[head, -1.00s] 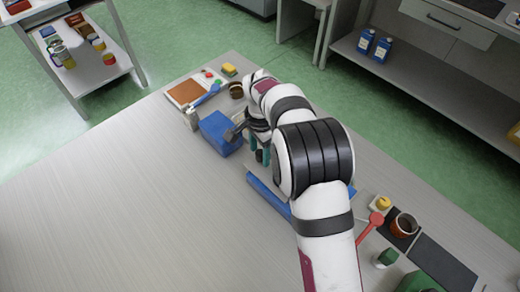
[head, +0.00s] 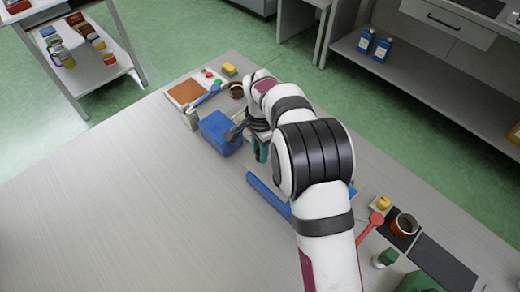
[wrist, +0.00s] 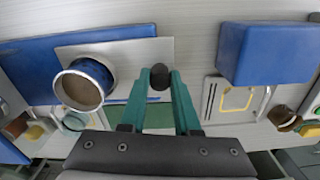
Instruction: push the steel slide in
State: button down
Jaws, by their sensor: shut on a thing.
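The steel slide (wrist: 150,55) is a flat grey plate in the wrist view, beside and partly against a blue board (wrist: 35,65). The board also shows in the head view (head: 266,192), partly behind my arm. My gripper (wrist: 158,80) has green fingers and is shut on a small dark round knob (wrist: 159,73) at the slide's right end. In the head view my gripper (head: 262,150) is low over the table, and the knob and slide are hidden there. A dark blue cup (wrist: 88,80) stands over the slide's left part; I cannot tell whether it rests on it.
A blue block (head: 221,133) stands close beyond my gripper. It also shows in the wrist view (wrist: 265,52). A pale panel with a yellow outline (wrist: 235,102) lies near it. A red spoon (head: 372,222) and brown cup (head: 404,225) lie right of my arm. The table's left is clear.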

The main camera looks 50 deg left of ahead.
dwell(0.8)
jog(key=d, duration=1.1)
jog(key=shift+w+d, duration=0.1)
jog(key=shift+d, duration=0.2)
jog(key=c, duration=0.6)
grip_release()
